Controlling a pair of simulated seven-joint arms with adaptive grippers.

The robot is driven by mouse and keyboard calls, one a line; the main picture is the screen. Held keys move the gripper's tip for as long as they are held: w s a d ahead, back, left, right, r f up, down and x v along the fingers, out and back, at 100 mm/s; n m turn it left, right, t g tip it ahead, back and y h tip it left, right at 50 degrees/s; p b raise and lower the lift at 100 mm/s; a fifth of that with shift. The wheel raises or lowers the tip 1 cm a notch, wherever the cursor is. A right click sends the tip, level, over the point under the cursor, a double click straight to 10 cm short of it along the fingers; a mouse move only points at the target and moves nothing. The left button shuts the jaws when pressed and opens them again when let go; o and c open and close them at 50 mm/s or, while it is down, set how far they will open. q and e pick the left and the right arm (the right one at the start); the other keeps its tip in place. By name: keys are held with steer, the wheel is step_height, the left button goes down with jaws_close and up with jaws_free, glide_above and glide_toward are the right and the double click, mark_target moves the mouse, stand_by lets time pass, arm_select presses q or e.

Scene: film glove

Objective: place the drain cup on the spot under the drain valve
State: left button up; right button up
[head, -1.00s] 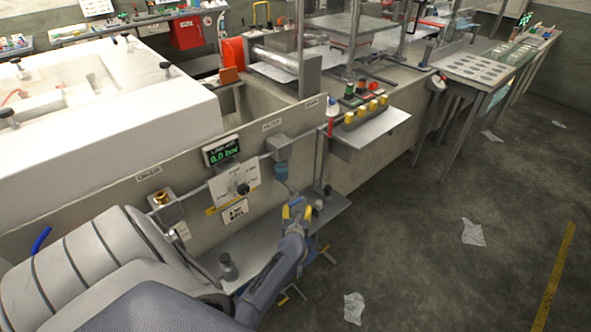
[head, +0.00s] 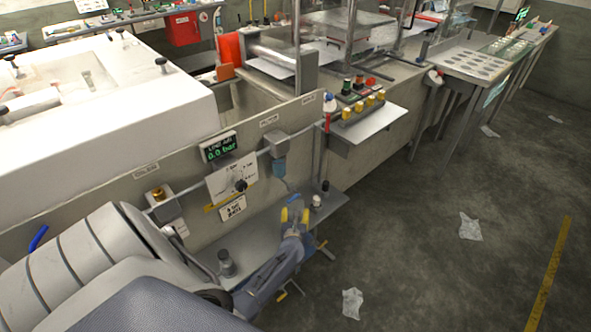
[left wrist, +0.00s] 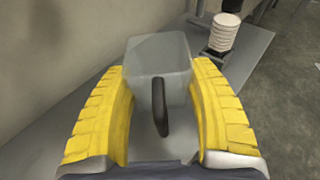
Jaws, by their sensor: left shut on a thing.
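My left gripper (head: 295,216) is low over the narrow grey shelf along the wall panel. Its yellow fingers (left wrist: 101,110) are shut on the drain cup (left wrist: 158,62), a grey squarish cup with a dark handle. The left wrist view shows the cup between the fingers; in the head view it is largely hidden by the gripper. The filter unit (head: 277,145), with a bluish bowl, hangs on the pipe above and slightly left of the gripper. I cannot make out the drain valve or the spot beneath it. My right gripper is not in view.
A white ribbed cylinder on a dark base (head: 316,201) stands on the shelf just right of the gripper; it also shows in the left wrist view (left wrist: 225,32). A dark knob-like fitting (head: 226,262) sits at the shelf's left. A pressure display (head: 219,147) reads 0.0 bar.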

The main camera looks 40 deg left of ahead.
arm_select(q)
steer(key=o, duration=1.2)
steer(key=shift+f, duration=0.15)
steer(key=v, duration=1.2)
steer(key=s+d+f+m+g+h, duration=0.1)
steer(key=s+d+f+m+h, duration=0.45)
steer(key=f+m, duration=0.7)
steer(key=s+d+f+m+h, duration=0.3)
steer(key=s+d+f+m, duration=0.4)
steer(key=d+f+m, duration=0.5)
steer(key=s+f+m+g, duration=0.3)
steer(key=s+m, duration=0.4)
steer(key=s, duration=0.3)
steer(key=s+a+f+m+g, duration=0.1)
steer(key=s+f+m+g, duration=0.2)
steer(key=s+f+m, duration=0.3)
steer(key=s+f+m+g, duration=0.3)
steer(key=s+m, duration=0.6)
steer(key=s, duration=0.7)
steer(key=shift+s+a+f+m, duration=0.1)
steer(key=shift+a+f+m, duration=0.1)
steer(key=shift+f, duration=0.2)
steer(key=shift+s+a+f+m, duration=0.15)
steer(key=shift+f, duration=0.2)
